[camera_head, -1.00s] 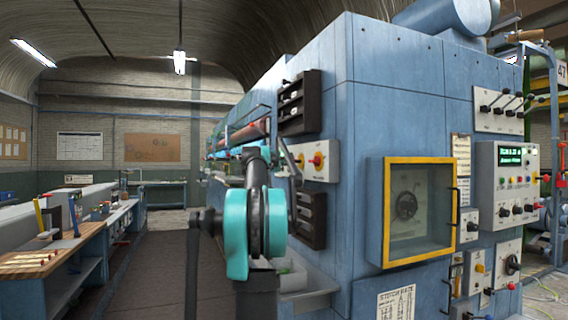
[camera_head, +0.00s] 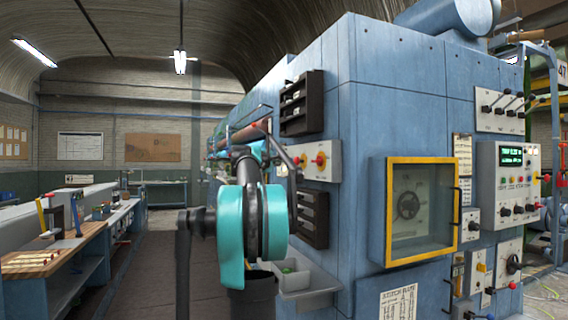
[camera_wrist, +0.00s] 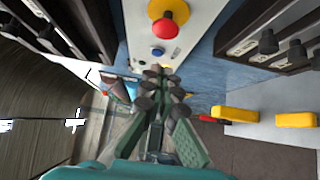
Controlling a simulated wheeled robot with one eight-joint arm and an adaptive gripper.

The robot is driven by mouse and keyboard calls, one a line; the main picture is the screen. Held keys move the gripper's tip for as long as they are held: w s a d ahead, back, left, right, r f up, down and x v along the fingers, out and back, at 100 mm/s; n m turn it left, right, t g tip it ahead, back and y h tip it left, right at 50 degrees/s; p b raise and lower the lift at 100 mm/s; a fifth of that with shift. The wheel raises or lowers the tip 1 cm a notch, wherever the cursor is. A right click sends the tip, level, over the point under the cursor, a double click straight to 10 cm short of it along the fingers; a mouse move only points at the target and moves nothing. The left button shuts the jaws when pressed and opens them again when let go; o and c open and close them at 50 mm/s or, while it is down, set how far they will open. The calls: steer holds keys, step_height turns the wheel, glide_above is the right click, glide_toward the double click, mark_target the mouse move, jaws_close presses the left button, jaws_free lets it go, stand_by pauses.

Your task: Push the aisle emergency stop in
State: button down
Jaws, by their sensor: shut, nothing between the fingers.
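The emergency stop (camera_wrist: 167,24) is a red mushroom button on a yellow collar, on a pale panel at the top of the wrist view. In the head view a red button with yellow behind it (camera_head: 320,160) shows on the white panel on the machine's aisle side. My gripper (camera_wrist: 163,82) is shut and empty in the wrist view. Its fingertips appear below the button in the picture and apart from it; the exact gap in depth is unclear. In the head view my teal arm joints hide the gripper.
A blue button (camera_wrist: 157,51) sits on the same panel. Dark racks (camera_head: 302,103) stick out above and below the panel in the head view. A grey tray (camera_head: 300,282) juts out below. A workbench (camera_head: 75,250) stands left; the aisle floor (camera_head: 150,270) between is clear.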

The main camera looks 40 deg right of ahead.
steer(key=v, duration=0.5)
steer(key=shift+s+a, duration=0.15)
steer(key=shift+a, duration=0.25)
steer(key=s+a+f+m+g+y, duration=0.15)
steer(key=s+a+f, duration=0.35)
steer(key=f, duration=0.7)
steer(key=s+a+f+m+g+y, duration=0.1)
steer(key=s+a+f+m+y, duration=0.15)
steer(key=a+f, duration=0.7)
steer(key=s+a+f+m+g+y, duration=0.1)
steer(key=s+a+f+m+y, duration=0.15)
steer(key=f, duration=1.25)
steer(key=s+a+f+g+y, duration=0.2)
steer(key=s+a+f+y, duration=0.6)
steer(key=s+a+f, duration=1.5)
step_height(320, 180, down, 4)
steer(key=shift+s+a+f+y, duration=0.1)
steer(key=shift+s+a+y, duration=0.1)
steer(key=shift+a+y, duration=0.25)
steer(key=c, duration=2.2)
jaws_free()
